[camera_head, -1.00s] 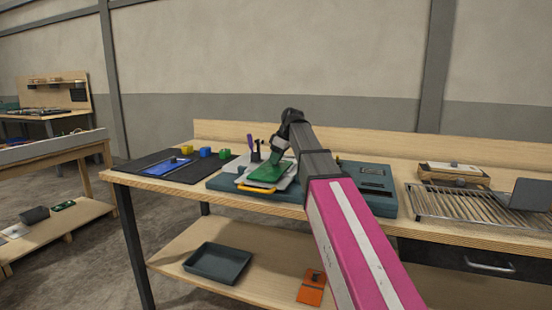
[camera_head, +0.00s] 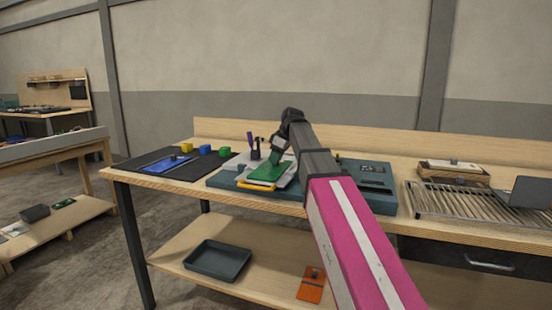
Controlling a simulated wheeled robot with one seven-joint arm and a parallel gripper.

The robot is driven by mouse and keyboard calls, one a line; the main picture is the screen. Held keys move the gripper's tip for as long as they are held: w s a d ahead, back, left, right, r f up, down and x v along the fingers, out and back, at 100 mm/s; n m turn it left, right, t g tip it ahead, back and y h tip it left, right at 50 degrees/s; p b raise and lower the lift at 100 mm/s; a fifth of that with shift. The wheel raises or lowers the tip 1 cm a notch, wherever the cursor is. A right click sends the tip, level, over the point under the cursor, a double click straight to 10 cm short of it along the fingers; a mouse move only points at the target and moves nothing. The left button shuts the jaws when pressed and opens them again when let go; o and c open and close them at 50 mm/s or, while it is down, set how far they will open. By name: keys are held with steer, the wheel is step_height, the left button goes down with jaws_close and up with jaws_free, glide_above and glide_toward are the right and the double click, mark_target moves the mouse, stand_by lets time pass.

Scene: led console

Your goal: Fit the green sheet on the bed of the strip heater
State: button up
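The green sheet (camera_head: 266,172) lies flat or nearly flat over the pale plate at the left part of a teal console (camera_head: 222,181), which I take to be the strip heater. A yellow handle (camera_head: 256,186) shows at the plate's front edge. My gripper (camera_head: 277,159) is right above the sheet's back part, pointing down at it. Its fingertips are small and dark here, so I cannot tell whether they grip the sheet. Whether the sheet rests on the bed or hangs just above it is also unclear.
A dark mat (camera_head: 142,164) at left bears a blue sheet (camera_head: 168,163) and small coloured blocks. A purple-handled tool (camera_head: 250,140) stands behind the plate. A slatted rack (camera_head: 455,203) is at right. A tray (camera_head: 217,261) and an orange sheet (camera_head: 311,285) lie on the lower shelf.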

steer(key=o, duration=0.3)
steer(key=v, duration=1)
steer(key=shift+d+r, duration=0.1)
steer(key=shift+r, duration=0.3)
